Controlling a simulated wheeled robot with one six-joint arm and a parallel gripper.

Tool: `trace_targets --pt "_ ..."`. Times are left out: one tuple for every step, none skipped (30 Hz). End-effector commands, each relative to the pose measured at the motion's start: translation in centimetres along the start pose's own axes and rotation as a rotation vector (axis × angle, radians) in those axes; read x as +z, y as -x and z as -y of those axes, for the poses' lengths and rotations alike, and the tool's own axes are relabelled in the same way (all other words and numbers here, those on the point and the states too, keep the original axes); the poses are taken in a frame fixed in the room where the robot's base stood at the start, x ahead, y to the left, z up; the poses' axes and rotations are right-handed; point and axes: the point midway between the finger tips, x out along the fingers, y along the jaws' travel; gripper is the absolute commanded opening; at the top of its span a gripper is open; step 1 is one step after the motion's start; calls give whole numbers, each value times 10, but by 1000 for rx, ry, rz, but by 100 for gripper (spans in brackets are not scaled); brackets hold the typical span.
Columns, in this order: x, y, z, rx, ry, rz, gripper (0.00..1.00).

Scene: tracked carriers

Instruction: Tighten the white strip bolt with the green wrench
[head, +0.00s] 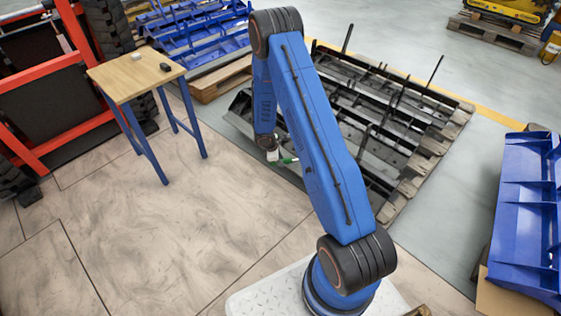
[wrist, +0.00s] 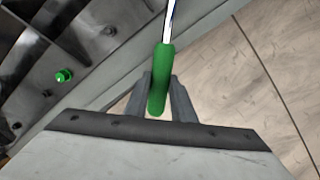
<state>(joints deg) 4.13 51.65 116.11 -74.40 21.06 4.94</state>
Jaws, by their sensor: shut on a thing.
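The green wrench (wrist: 160,80) is between the two grey fingers of my gripper (wrist: 161,92), which is shut on its green handle. Its silver shaft points up and runs out of the top of the wrist view, so its head is hidden there. In the head view my gripper (head: 272,155) hangs low beside the dark metal frame, with a bit of the green wrench (head: 289,160) showing to its right. A green bolt (wrist: 64,76) stands on the dark metal part, left of the wrench and apart from it. I cannot make out a white strip bolt.
Dark metal frames (head: 385,112) with upright rods lie on a pallet beyond my arm. A small wooden table (head: 135,76) with blue legs stands left, holding small items. Blue metal parts (head: 525,195) stand right. The tiled floor (head: 150,235) at front left is clear.

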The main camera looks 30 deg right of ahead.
Motion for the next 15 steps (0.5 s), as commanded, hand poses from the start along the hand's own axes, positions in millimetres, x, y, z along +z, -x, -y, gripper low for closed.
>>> trace_targets --pt "0 2 0 1 0 0 0" --pt "0 3 -1 1 0 0 0" --pt "0 5 -1 2 0 0 0" --pt "0 6 -1 2 0 0 0" --pt "0 7 -1 1 -1 0 0" --pt "0 9 0 1 -1 0 0" --pt "0 10 0 1 -1 0 0" --pt "0 11 0 1 -1 0 0" --pt "0 12 0 1 -1 0 0" --pt "0 14 0 1 0 0 0" --pt "1 15 0 1 0 0 0" --pt "1 16 0 1 0 0 0" --pt "1 18 0 1 0 0 0" --pt "1 19 -1 1 0 0 0" --pt "1 21 -1 1 -1 0 0"
